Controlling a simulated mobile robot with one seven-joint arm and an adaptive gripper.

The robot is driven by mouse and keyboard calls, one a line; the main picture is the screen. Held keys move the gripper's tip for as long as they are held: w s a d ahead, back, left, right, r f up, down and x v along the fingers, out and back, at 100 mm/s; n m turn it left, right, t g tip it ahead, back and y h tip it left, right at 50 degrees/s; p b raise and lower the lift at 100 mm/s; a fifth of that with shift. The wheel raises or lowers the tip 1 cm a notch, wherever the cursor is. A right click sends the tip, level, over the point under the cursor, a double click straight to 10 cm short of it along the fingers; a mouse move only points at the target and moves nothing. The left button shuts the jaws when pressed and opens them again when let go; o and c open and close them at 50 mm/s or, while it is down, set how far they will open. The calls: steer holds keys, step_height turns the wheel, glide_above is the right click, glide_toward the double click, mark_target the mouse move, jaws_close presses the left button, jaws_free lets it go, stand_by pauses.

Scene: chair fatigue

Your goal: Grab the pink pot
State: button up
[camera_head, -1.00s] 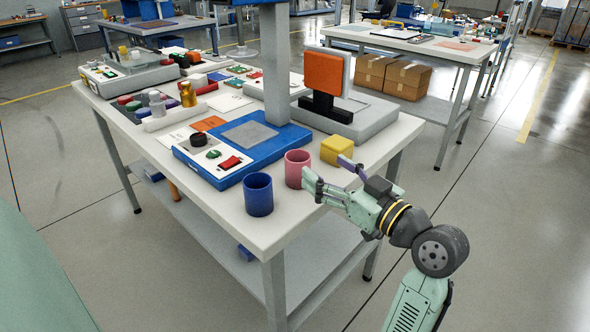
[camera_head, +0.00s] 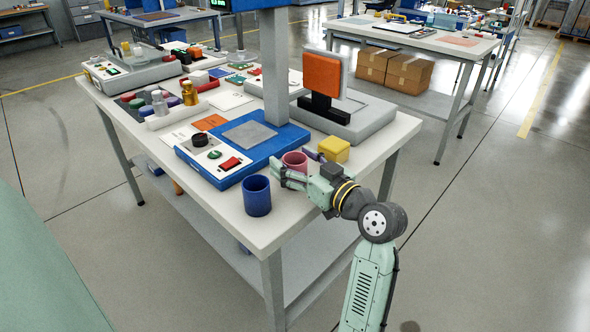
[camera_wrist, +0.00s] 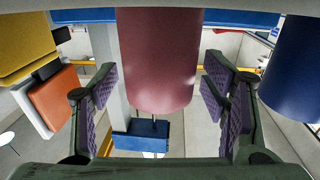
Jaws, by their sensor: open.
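The pink pot (camera_head: 295,160) stands on the white table near its front right corner, partly hidden behind my gripper in the head view. In the wrist view the pink pot (camera_wrist: 158,60) fills the middle, between the two purple-padded fingers. My gripper (camera_head: 296,168) is open, with one finger on each side of the pot. In the wrist view my gripper (camera_wrist: 160,100) shows a gap between each finger and the pot. The pot looks upright and rests on the table.
A blue pot (camera_head: 257,197) stands close to the left of my gripper, and a yellow block (camera_head: 334,149) to the right. A blue device (camera_head: 240,150) lies behind. The white table (camera_head: 275,228) has its edge near my arm. An orange screen (camera_head: 323,72) stands farther back.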

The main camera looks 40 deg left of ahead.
steer(key=c, duration=1.3)
steer(key=shift+r, duration=0.1)
